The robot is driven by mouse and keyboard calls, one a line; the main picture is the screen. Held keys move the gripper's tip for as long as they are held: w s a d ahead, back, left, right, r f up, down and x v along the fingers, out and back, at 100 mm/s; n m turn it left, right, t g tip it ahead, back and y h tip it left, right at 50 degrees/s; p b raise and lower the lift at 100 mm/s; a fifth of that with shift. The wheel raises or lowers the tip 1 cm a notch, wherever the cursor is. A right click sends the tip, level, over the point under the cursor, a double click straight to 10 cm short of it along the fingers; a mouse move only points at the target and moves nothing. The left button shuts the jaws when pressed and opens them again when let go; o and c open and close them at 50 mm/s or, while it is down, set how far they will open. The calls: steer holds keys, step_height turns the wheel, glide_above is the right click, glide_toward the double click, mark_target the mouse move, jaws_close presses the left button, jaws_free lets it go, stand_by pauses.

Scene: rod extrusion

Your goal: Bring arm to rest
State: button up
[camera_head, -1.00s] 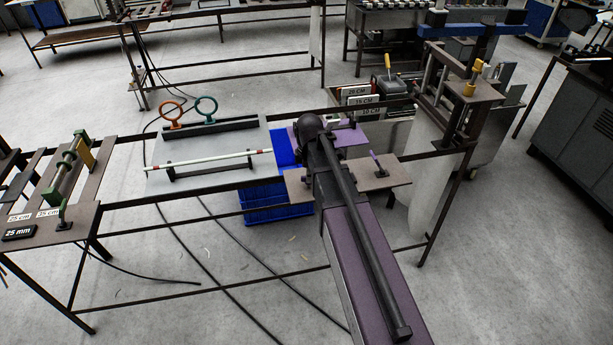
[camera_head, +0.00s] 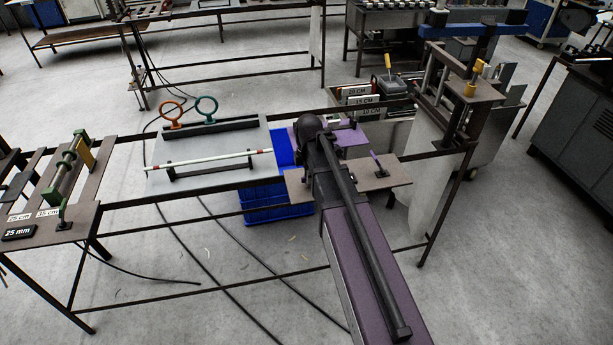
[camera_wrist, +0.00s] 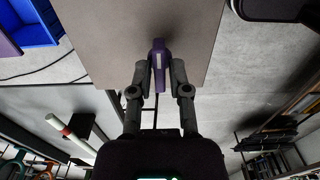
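My arm (camera_head: 362,235) reaches forward over the right part of the front bench. It hides my gripper in the head view. In the wrist view my gripper (camera_wrist: 159,70) has its two fingers apart, with a purple handle (camera_wrist: 158,60) showing between them. A narrow gap seems to show on each side of the handle, and I cannot tell how far it is from the fingers in depth. Behind the handle is a brown plate (camera_wrist: 200,25). The plate also shows beside my arm in the head view (camera_head: 400,173), with a small purple-tipped clamp (camera_head: 378,163).
A white rod (camera_head: 215,157) with red marks lies on black supports on a grey panel, left of my arm. A blue crate (camera_head: 262,207) is below the bench. A roller fixture (camera_head: 68,165) stands at the left and a tall press (camera_head: 455,85) at the right.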

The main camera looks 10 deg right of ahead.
steer(key=shift+o, duration=0.5)
steer(key=shift+d, duration=0.1)
steer(key=shift+r, duration=0.15)
